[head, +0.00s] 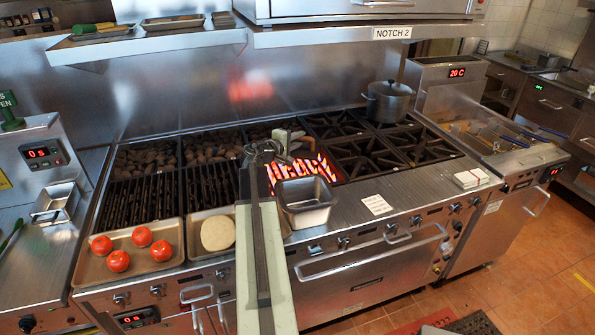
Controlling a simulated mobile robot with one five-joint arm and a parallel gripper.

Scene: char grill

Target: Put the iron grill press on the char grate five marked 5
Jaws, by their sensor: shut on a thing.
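My gripper (268,150) is over the middle of the range, at the back left corner of a glowing orange grate (300,170). It is shut on a small dark grey piece, which I take to be the iron grill press; the jaws and arm hide most of it. Dark char grates (145,196) with heavy bars lie to the left, and another section (212,184) is beside my arm. I cannot read any number marks on the grates, so I cannot tell which is five.
A steel pan (305,203) stands right of my arm. A tray (90,270) holds several tomatoes; another tray (193,248) holds a pale round patty (217,233). A lidded pot (388,101) sits on the back right burners. A shelf (330,36) overhangs the back.

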